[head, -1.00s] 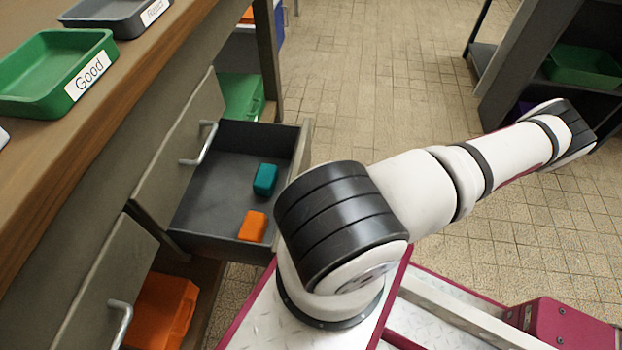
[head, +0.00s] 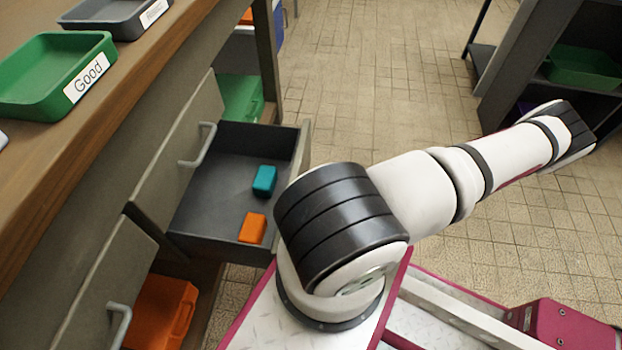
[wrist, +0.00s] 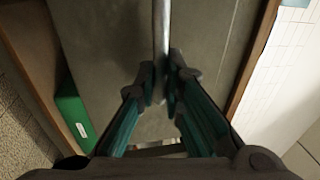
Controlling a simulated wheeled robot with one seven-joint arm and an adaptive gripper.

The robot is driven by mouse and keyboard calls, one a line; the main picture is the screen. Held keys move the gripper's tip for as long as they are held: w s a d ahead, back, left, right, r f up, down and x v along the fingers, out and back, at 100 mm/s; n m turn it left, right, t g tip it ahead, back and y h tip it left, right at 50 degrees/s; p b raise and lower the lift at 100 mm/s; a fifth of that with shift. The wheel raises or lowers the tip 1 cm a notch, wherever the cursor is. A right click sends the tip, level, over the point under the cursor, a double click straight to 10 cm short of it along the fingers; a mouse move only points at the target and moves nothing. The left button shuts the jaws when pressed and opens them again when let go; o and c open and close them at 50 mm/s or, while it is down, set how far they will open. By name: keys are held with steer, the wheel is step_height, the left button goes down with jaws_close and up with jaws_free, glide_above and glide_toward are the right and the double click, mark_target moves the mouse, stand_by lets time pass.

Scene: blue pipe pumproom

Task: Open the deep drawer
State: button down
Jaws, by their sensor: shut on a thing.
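In the head view a dark grey drawer (head: 215,200) stands pulled out of the workbench, with a teal block (head: 264,180) and an orange block (head: 252,228) inside. Its front panel is seen only edge-on at the right and is partly hidden by my arm. In the wrist view my gripper (wrist: 165,88) is shut on a straight metal bar handle (wrist: 161,30) on a grey front (wrist: 105,45). The fingers lie on both sides of the bar, near its end. My gripper does not show in the head view, so which front it holds cannot be told there.
A green tray (head: 30,95) lies on the workbench (head: 100,125). An orange case (head: 160,310) sits low. A dark shelf (head: 510,95) stands right; tiled floor between is clear.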

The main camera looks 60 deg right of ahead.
steer(key=shift+s+r, duration=0.1)
steer(key=c, duration=1.7)
jaws_free()
steer(key=shift+m+h, duration=0.3)
steer(key=shift+h, duration=0.2)
steer(key=s+d, duration=0.1)
steer(key=s, duration=0.1)
steer(key=s+d+f, duration=0.1)
steer(key=s+d, duration=0.1)
steer(key=s, duration=0.1)
steer(key=s+d+f, duration=0.1)
steer(key=s, duration=0.2)
steer(key=shift+d+f, duration=0.15)
steer(key=shift+d, duration=0.15)
